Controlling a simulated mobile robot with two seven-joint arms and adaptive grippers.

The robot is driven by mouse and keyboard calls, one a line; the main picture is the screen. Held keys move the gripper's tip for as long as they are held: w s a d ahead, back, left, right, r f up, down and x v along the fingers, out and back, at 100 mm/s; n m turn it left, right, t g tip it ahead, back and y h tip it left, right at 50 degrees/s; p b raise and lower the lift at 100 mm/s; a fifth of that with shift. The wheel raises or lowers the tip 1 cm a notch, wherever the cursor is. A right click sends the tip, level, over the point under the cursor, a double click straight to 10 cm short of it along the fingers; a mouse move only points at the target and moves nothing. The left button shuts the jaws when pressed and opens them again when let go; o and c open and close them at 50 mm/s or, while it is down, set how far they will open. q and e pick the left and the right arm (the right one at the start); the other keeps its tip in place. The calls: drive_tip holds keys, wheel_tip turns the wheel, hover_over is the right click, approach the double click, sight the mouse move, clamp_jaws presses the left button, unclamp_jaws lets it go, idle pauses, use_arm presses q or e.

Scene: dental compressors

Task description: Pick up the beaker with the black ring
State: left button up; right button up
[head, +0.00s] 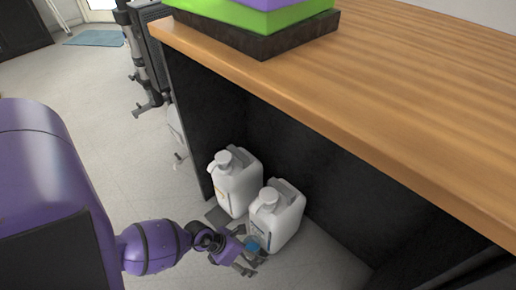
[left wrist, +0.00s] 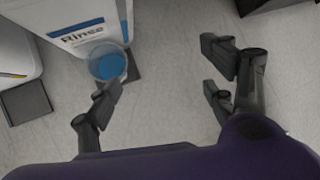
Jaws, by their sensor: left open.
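A clear round beaker (left wrist: 108,66) with blue liquid stands by a white jug (left wrist: 75,20) labelled "Rinse" in the left wrist view. Only a small blue part of the beaker (head: 256,243) shows in the head view, behind my gripper. I cannot make out a black ring on it. My left gripper (left wrist: 163,80) is open and empty, low near the floor. Its left fingertip overlaps the beaker's lower edge in the picture; I cannot tell if they touch. The beaker lies mostly left of the gap between the fingers. My right gripper is not in view.
Two white jugs stand under the wooden table (head: 400,90), one nearer (head: 278,215) and one farther (head: 236,185). Dark square mats (left wrist: 25,102) lie on the floor. Green and purple blocks (head: 265,15) sit on the tabletop. The floor right of the beaker is clear.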

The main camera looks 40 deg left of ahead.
sight(246, 241)
use_arm(q)
drive_tip(key=w+a+f+m+y+b, duration=0.1)
drive_tip(key=a+f, duration=0.1)
drive_tip(key=f, duration=0.1)
drive_tip(key=w+a+f+m+b, duration=0.1)
drive_tip(key=w+a+f+b, duration=0.1)
drive_tip(key=w+a+f+m+g+y+b, duration=0.1)
drive_tip(key=w+a+f, duration=0.1)
drive_tip(key=f, duration=0.1)
drive_tip(key=shift+w+a+f+m+y+b, duration=0.25)
drive_tip(key=shift+a+f+m+y+b, duration=0.05)
drive_tip(key=shift+b, duration=0.1)
drive_tip(key=b+x, duration=0.2)
drive_tip(key=x, duration=0.1)
drive_tip(key=b+x, duration=0.1)
drive_tip(key=x, duration=0.1)
drive_tip(key=shift+s+d, duration=0.2)
drive_tip(key=shift+d, duration=0.15)
drive_tip(key=shift+w+f+b, duration=0.15)
drive_tip(key=shift+f+b, duration=0.05)
drive_tip(key=shift+b, duration=0.1)
drive_tip(key=shift+r, duration=0.1)
drive_tip(key=c, duration=1.3)
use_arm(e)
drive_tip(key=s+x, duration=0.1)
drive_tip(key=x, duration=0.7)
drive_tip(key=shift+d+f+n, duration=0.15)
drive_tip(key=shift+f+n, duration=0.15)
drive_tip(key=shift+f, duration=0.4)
